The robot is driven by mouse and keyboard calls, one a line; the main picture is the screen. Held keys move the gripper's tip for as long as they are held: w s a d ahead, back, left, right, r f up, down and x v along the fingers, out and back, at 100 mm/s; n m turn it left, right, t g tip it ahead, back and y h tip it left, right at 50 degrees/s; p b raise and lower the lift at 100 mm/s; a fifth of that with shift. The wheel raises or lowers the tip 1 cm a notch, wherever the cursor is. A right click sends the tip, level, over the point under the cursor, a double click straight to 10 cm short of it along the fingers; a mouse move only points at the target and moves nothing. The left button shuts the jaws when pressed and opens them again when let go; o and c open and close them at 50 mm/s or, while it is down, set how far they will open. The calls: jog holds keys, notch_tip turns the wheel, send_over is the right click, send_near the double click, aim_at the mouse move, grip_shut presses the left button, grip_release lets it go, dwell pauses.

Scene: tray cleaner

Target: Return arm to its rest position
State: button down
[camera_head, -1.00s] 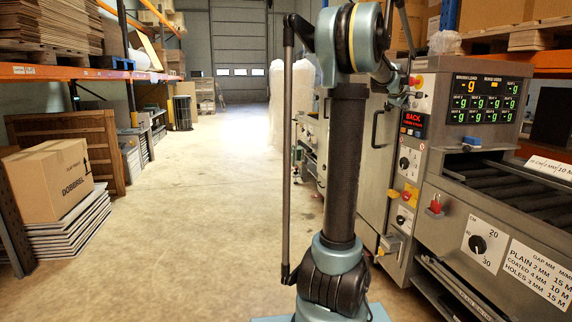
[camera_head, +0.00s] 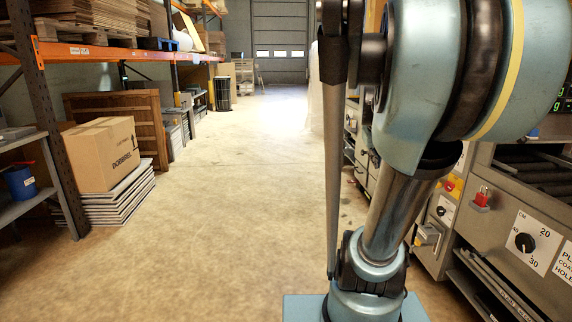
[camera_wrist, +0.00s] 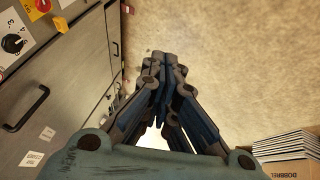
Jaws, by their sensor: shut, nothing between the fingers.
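My arm (camera_head: 395,215) fills the right half of the head view, with its large teal joint close to the camera. My gripper is outside the head view. In the wrist view my gripper (camera_wrist: 160,62) is shut, its fingertips together with nothing between them. It hangs over bare concrete floor, apart from everything around it.
The grey machine (camera_head: 500,215) with dials and a red switch stands close on the right; its cabinet front (camera_wrist: 65,90) lies left in the wrist view. A cardboard box (camera_head: 105,153) sits on stacked trays (camera_head: 120,200) at left. The middle aisle (camera_head: 240,180) is clear.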

jog(key=s+a+f+g+y, duration=0.1)
jog(key=s+a+f, duration=0.4)
jog(key=s+f, duration=0.3)
jog(key=s+a+f+m+g+y, duration=0.1)
jog(key=s+a+f+g, duration=0.1)
jog(key=s+a+f, duration=0.4)
jog(key=s+f, duration=0.2)
jog(key=s, duration=0.3)
jog(key=shift+s+a+f+y, duration=0.3)
jog(key=shift+f, duration=0.05)
jog(key=shift+w+f+g, duration=0.2)
jog(key=shift+w+g, duration=0.1)
jog(key=shift+w, duration=0.15)
dwell(5.3)
